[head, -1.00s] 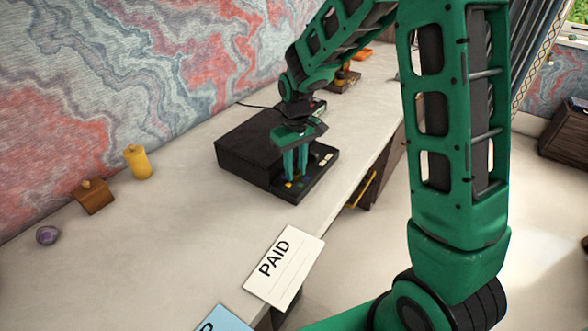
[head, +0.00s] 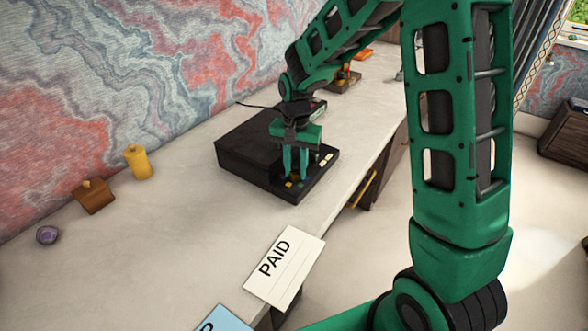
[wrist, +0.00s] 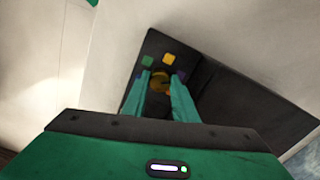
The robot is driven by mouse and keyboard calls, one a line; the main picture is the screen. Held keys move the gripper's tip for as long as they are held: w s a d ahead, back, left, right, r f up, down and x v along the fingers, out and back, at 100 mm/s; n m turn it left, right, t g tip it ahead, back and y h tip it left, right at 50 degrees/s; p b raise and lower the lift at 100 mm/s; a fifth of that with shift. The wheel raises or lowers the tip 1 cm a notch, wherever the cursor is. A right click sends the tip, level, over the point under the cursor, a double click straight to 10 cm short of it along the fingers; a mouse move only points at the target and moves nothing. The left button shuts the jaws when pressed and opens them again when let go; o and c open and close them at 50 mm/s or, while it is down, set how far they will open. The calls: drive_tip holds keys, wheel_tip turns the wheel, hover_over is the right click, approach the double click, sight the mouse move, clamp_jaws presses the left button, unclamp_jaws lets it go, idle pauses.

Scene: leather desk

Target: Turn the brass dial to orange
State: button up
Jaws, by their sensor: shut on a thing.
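The black box (head: 243,158) sits on the desk with a lower panel at its front. In the wrist view the brass dial (wrist: 161,79) shows between the fingers on that panel (wrist: 154,46). Coloured marks lie around it: a green mark (wrist: 147,60), a yellow-orange mark (wrist: 169,58) and a purple one at the side. My gripper (head: 295,179) points down over the panel and is shut on the dial; it also shows in the wrist view (wrist: 163,84). The fingers hide part of the dial, and I cannot tell which mark it points to.
A PAID card (head: 284,267) and a blue card (head: 224,319) lie at the front edge. A yellow cylinder (head: 138,163), a wooden block (head: 94,196) and a purple stone (head: 47,235) stand by the wall. More objects stand behind the box. The desk's left middle is clear.

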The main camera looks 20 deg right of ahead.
sight(295, 171)
drive_tip(key=m, duration=0.6)
drive_tip(key=shift+w+r, duration=0.15)
drive_tip(key=shift+w, duration=0.1)
drive_tip(key=m, duration=0.6)
idle(0.4)
drive_tip(key=o, duration=0.8)
drive_tip(key=shift+s, duration=0.1)
drive_tip(key=shift+c, duration=0.2)
wheel_tip(295, 171, up, 11)
drive_tip(key=shift+f, duration=0.2)
